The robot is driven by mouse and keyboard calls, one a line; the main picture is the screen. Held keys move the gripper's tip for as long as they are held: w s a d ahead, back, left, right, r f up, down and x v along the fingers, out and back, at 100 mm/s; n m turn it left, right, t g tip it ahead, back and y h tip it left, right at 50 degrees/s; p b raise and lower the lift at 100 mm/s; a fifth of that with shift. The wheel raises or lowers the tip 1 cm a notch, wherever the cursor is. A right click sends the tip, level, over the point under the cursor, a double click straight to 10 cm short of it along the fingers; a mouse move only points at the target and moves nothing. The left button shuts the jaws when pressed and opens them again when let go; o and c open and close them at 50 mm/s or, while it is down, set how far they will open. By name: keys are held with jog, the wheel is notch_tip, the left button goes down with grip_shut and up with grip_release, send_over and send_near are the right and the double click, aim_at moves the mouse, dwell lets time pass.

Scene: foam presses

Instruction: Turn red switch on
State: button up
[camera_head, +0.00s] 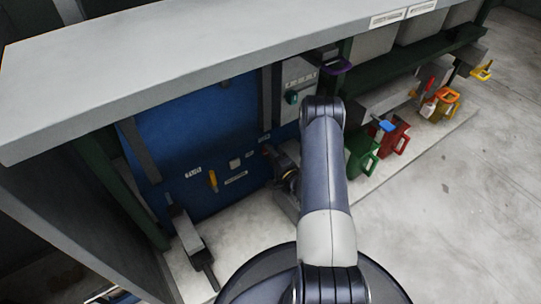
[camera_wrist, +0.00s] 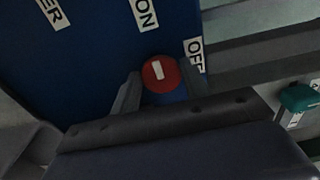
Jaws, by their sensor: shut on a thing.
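The red switch (camera_wrist: 160,76) is a round knob on the blue panel (camera_wrist: 95,75), seen in the wrist view between my two fingers. My gripper (camera_wrist: 161,84) is shut on it, one finger on each side. The white mark on the knob's face points up in the picture, roughly in line with the ON label (camera_wrist: 144,14). The OFF label (camera_wrist: 194,54) is up and to the right of the knob. In the head view my arm reaches down to the blue panel (camera_head: 190,130), and my gripper (camera_head: 276,166) is at its right edge. The switch is hard to make out there.
A grey box (camera_head: 298,75) with a teal knob (camera_head: 292,97) is right of the panel. Green (camera_head: 360,158) and red (camera_head: 395,138) jugs stand right of my arm. Open floor lies farther right.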

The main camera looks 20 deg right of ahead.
jog(key=o, duration=0.9)
jog(key=s+p, duration=0.1)
jog(key=s, duration=0.2)
jog(key=s+d+p, duration=0.1)
jog(key=s, duration=0.3)
jog(key=s+d+p, duration=0.1)
jog(key=s, duration=0.2)
jog(key=shift+s, duration=0.3)
jog(key=shift+w, duration=0.1)
jog(key=w+b, duration=0.1)
jog(key=w, duration=0.2)
jog(key=w+a+b, duration=0.1)
jog(key=w, duration=0.3)
jog(key=w+a+b, duration=0.1)
jog(key=w, duration=0.2)
jog(key=shift+w, duration=0.35)
jog(key=shift+s+m, duration=0.1)
jog(key=shift+m, duration=0.2)
jog(key=shift+s, duration=0.1)
